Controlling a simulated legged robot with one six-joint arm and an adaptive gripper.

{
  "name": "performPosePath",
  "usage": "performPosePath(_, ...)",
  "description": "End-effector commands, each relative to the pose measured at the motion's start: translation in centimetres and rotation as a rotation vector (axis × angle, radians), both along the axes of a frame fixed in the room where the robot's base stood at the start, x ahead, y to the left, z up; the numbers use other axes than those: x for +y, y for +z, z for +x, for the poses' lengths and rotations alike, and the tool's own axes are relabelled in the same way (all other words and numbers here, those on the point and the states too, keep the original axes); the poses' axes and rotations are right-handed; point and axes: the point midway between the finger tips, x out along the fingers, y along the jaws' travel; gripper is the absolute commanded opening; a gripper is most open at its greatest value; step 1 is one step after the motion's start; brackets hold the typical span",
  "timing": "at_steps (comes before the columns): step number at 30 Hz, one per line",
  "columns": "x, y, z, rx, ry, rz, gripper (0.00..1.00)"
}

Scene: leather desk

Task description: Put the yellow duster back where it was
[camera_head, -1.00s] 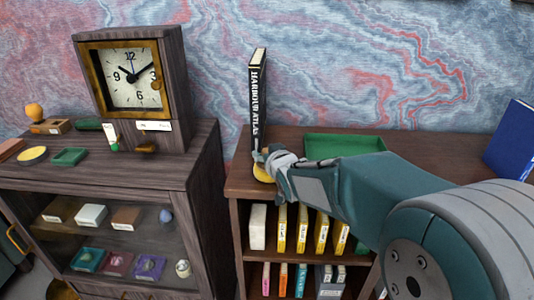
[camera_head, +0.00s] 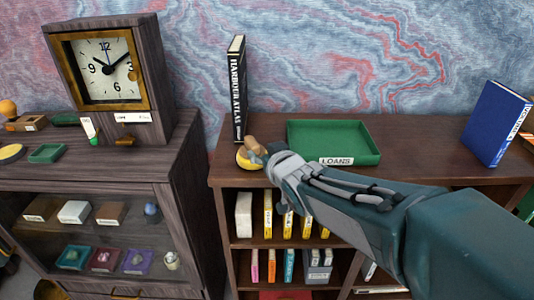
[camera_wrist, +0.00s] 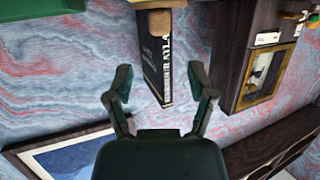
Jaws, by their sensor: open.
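The yellow duster (camera_head: 247,161), a rounded yellow pad with a tan knob-like handle, sits at the front left corner of the bookcase top (camera_head: 420,150). It is in front of the upright black Harbour Atlas book (camera_head: 238,95). My gripper (camera_head: 268,157) is just to its right, partly covering it in the head view. In the wrist view, which looks upside down, my gripper (camera_wrist: 162,85) has its fingers spread with nothing between them. A tan piece (camera_wrist: 160,20), apparently the handle, shows beyond the fingers, in front of the book.
A green tray (camera_head: 350,160) labelled LOANS lies on the bookcase top beside my arm. A blue book (camera_head: 495,120) stands at the right. The clock cabinet (camera_head: 120,165) is at the left, with a gap before the bookcase. A flat yellow round piece (camera_head: 10,153) lies on it.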

Motion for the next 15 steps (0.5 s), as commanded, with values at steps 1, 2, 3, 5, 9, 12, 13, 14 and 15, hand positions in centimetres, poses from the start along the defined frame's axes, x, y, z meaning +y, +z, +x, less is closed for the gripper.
performPosePath(1,-0.2,0.2,-0.4,-0.001,0.000,-0.001,0.71)
performPosePath(2,-0.2,0.2,-0.6,-0.001,0.000,-0.001,0.71)
performPosePath(3,-0.3,0.2,-0.8,-0.001,0.000,0.000,0.71)
performPosePath(5,-0.3,0.3,-0.9,0.000,0.000,0.001,0.71)
performPosePath(9,-0.4,0.3,-1.0,0.001,-0.001,0.000,0.71)
performPosePath(12,-1.3,0.3,-1.5,0.021,-0.027,-0.013,0.71)
performPosePath(13,-2.0,0.3,-1.8,0.035,-0.043,-0.023,0.71)
performPosePath(14,-2.8,0.3,-2.3,0.054,-0.066,-0.032,0.71)
performPosePath(15,-4.1,0.2,-3.2,0.089,-0.100,-0.048,0.71)
